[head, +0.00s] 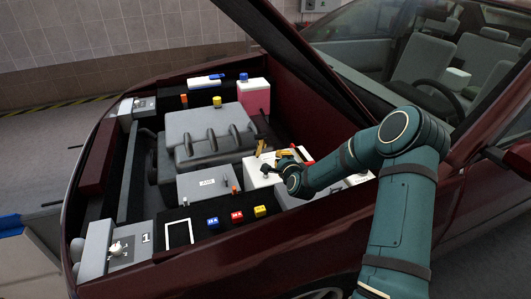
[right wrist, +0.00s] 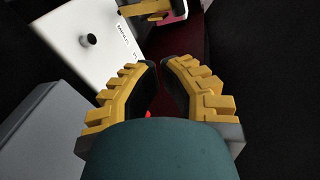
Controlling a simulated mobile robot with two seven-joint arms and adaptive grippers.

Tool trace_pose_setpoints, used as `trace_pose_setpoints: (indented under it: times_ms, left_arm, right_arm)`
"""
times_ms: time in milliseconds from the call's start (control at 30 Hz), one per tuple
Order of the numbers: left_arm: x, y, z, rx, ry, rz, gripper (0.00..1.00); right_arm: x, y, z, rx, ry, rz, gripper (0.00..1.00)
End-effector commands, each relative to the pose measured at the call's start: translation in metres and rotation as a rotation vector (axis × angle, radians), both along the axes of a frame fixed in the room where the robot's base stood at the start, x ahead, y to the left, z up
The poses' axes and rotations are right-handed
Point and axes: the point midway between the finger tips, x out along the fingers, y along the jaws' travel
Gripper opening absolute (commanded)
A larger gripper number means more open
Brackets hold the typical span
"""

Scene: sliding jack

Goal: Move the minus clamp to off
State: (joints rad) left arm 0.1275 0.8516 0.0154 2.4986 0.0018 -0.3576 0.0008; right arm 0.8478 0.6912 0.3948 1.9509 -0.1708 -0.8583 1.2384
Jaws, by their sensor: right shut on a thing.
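The white battery (head: 258,178) sits in the open engine bay, partly behind my right arm. In the right wrist view its white top (right wrist: 72,45) carries a dark round post (right wrist: 88,40) and printed lettering. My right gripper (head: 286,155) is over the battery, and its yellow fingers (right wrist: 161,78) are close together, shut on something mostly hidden. A small red patch (right wrist: 148,114) shows between the finger bases. I cannot tell whether the held part is the minus clamp, or its position. My left gripper is not in view.
A grey engine cover (head: 205,130) stands left of the battery, and a grey box (head: 207,184) in front of it. Blue, red and yellow blocks (head: 237,217) line the front edge. A pink tank (head: 255,98) is behind. The raised hood (head: 300,60) slants overhead.

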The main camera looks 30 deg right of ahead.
Motion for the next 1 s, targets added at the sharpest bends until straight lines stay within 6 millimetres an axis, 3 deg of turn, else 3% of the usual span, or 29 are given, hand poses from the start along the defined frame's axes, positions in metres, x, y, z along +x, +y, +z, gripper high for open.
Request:
trace_pose_setpoints:
  times_ms: [33,200,367,867,1000]
  left_arm:
    - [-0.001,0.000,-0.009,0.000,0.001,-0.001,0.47]
    - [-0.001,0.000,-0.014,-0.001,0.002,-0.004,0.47]
    - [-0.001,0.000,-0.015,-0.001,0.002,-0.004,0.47]
    - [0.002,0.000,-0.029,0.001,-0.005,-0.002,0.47]
    - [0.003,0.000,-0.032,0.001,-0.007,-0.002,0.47]
  right_arm:
    - [-0.003,0.004,-0.007,-0.059,-0.013,0.033,0.00]
    - [-0.006,0.013,-0.005,-0.174,-0.047,0.102,0.00]
    - [0.005,0.011,-0.005,-0.184,-0.052,0.107,0.00]
    - [0.089,-0.008,-0.021,-0.181,-0.050,0.105,0.00]
    - [0.108,-0.012,-0.017,-0.182,-0.051,0.106,0.00]
